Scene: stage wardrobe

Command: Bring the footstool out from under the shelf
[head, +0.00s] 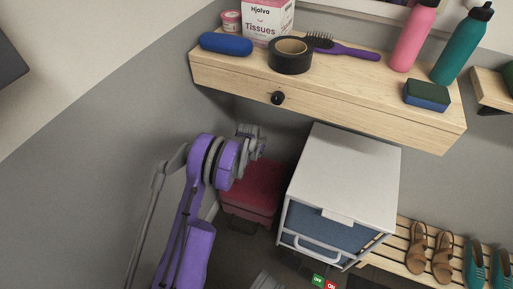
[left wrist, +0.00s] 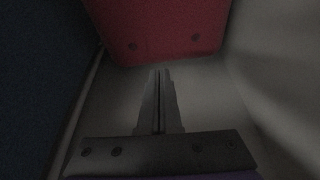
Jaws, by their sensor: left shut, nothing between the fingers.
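The footstool (head: 254,193) is dark red with a padded-looking top. It sits on the floor under the wooden shelf (head: 330,104), between the grey wall and a white cabinet. In the left wrist view its red side (left wrist: 165,28) fills the top middle, with small dark round spots along the lower edge. My left gripper (left wrist: 160,72) is shut and empty, its tips pointing at the footstool's lower edge. I cannot tell if they touch it. In the head view my left wrist hides part of the footstool, and the fingers are not clear.
The white cabinet (head: 345,172) with a blue drawer front stands close to the right of the footstool. The shelf holds a tissue box (head: 268,22), black tape roll (head: 290,56), hairbrush (head: 340,47), bottles and a sponge. A slatted rack (head: 398,262) with shoes is at right.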

